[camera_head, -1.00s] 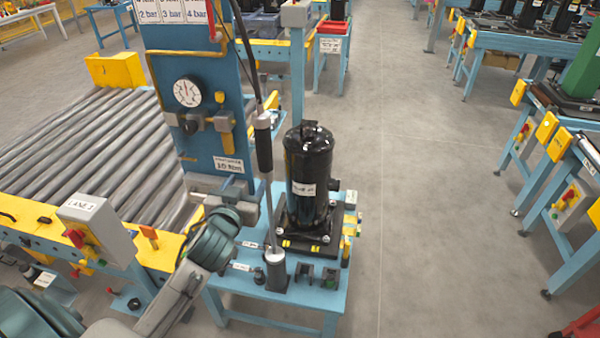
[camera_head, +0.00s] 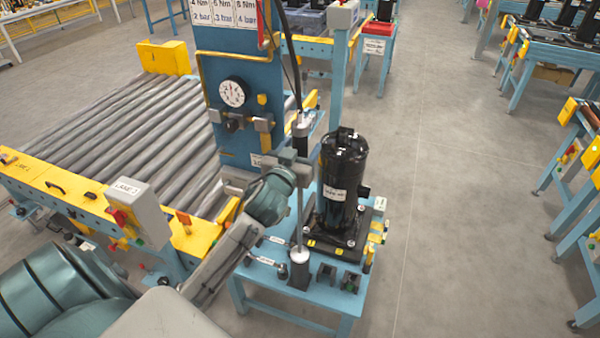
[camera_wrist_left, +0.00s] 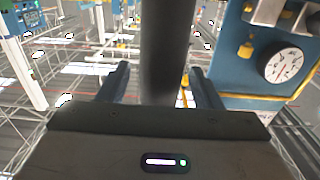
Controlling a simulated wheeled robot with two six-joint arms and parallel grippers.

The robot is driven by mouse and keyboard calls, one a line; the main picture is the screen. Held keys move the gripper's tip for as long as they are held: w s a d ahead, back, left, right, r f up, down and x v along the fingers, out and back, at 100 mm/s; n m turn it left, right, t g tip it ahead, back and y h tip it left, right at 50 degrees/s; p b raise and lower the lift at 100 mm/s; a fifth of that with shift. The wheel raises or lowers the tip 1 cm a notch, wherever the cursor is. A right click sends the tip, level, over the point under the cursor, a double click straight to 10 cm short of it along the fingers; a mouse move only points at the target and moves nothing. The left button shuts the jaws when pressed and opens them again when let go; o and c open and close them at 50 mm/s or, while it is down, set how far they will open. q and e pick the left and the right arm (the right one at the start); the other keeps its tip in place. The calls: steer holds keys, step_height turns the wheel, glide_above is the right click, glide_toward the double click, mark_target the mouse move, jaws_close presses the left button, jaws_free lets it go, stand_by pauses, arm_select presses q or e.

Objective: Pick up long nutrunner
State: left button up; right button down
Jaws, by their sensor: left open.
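The long nutrunner (camera_head: 299,222) stands upright beside the black compressor (camera_head: 341,185), its thin shaft running down into a dark holder (camera_head: 299,272) on the blue table. Its upper part is partly hidden behind my left gripper (camera_head: 297,163). The left gripper is open at the height of the nutrunner's handle. In the left wrist view, the dark round handle (camera_wrist_left: 167,45) rises between the two open fingers of the left gripper (camera_wrist_left: 161,82), with a gap visible on each side. My right gripper is not in view.
A blue panel (camera_head: 213,75) with a pressure gauge (camera_head: 232,93) stands just behind and left of the tool. A roller conveyor (camera_head: 110,130) lies to the left. The blue table (camera_head: 262,290) carries small sockets in front.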

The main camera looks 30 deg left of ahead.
arm_select(q)
steer(key=shift+x, duration=0.85)
steer(key=shift+s, duration=0.1)
jaws_close()
stand_by(0.6)
